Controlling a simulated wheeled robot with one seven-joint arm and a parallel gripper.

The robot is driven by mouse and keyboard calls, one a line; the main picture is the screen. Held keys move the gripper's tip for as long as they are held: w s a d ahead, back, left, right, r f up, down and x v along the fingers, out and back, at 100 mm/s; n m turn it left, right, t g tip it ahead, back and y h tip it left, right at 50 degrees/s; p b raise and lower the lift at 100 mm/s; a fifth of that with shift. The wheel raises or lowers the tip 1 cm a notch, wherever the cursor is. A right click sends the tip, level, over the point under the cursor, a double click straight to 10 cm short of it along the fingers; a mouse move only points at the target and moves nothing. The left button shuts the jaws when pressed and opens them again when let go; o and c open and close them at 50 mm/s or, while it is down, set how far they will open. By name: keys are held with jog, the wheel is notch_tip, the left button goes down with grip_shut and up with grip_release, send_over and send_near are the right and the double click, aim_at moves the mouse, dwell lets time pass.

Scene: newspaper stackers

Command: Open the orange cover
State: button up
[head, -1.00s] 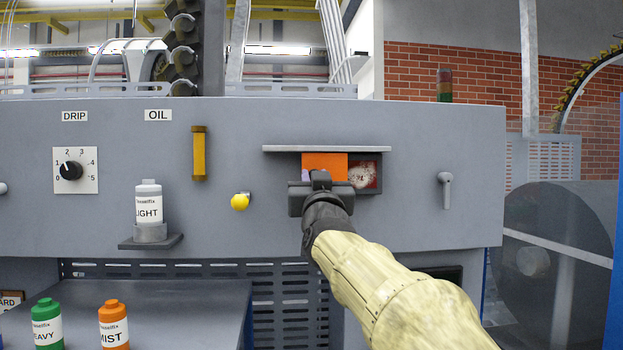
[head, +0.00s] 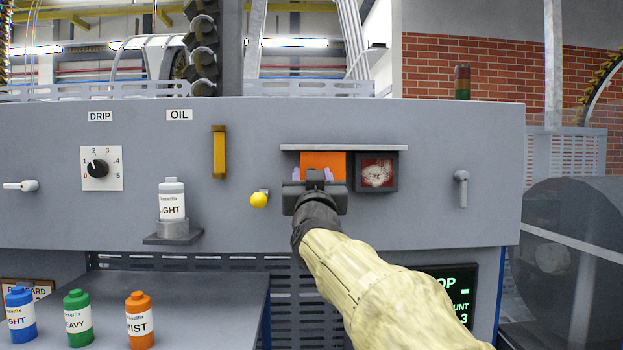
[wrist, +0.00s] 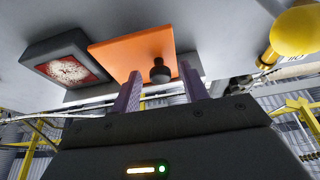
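The orange cover (head: 323,161) is a flat panel on the front of the grey machine, below a thin ledge. It appears closed against the panel. In the wrist view the orange cover (wrist: 118,55) carries a black round knob (wrist: 159,71). My gripper (head: 314,176) is in front of the cover's lower part and hides the knob in the head view. In the wrist view my gripper (wrist: 160,78) has its two purple fingers apart, with the knob showing between their tips. I cannot tell whether the fingers reach around the knob or touch it.
A dark-framed box with a red and white face (head: 377,172) sits right beside the cover. The grey ledge (head: 345,147) juts out above. A yellow ball knob (head: 259,200) sticks out to the left. A grey handle (head: 461,188) is farther right. Bottles stand at lower left.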

jog(key=shift+s+f, duration=0.1)
jog(key=b+v, duration=0.7)
jog(key=v, duration=1)
jog(key=shift+s, duration=0.1)
